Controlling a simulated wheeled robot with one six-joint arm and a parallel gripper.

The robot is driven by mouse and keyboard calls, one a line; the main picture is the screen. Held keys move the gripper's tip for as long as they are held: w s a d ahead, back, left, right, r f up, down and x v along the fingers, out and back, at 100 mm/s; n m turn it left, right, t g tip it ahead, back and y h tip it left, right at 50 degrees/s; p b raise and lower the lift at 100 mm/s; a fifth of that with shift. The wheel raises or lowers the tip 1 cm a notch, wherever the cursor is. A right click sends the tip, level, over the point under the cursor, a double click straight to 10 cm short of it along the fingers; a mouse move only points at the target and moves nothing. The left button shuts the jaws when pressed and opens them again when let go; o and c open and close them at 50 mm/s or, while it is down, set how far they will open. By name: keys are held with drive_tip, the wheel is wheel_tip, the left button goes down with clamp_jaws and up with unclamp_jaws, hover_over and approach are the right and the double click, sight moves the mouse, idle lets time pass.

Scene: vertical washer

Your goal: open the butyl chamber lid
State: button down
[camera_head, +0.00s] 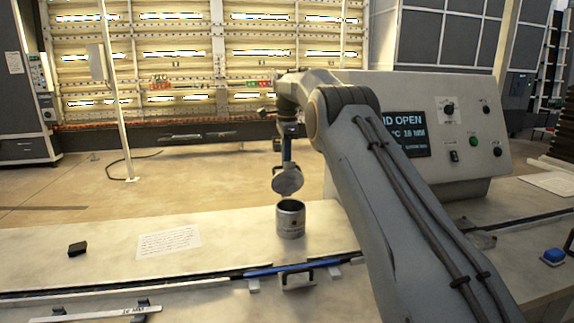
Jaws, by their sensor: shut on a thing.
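A metal cylindrical chamber (291,220) stands upright on the bench with its dark round mouth uncovered. A round grey lid (288,182) hangs tilted just above the chamber, its flat face towards the camera, with a small gap between it and the rim. My gripper (287,166) points down from the arm and is shut on the lid, by its upper edge. The fingertips are small and partly hidden by the lid.
A control console (460,110) stands right of the chamber; its screen (405,138) reads "ID OPEN", the left part hidden behind my arm. A paper sheet (168,242) and a small black block (77,249) lie left. A blue-marked rail (280,268) runs in front.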

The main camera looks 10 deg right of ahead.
drive_tip(key=shift+w+d+f, duration=0.15)
drive_tip(key=shift+w+f, duration=0.15)
drive_tip(key=shift+f, duration=0.25)
drive_tip(key=c, duration=1.9)
unclamp_jaws()
drive_tip(key=shift+c, duration=0.2)
drive_tip(key=shift+o, duration=0.5)
drive_tip(key=shift+w+r, duration=0.1)
drive_tip(key=shift+r, duration=0.15)
drive_tip(key=shift+r, duration=0.1)
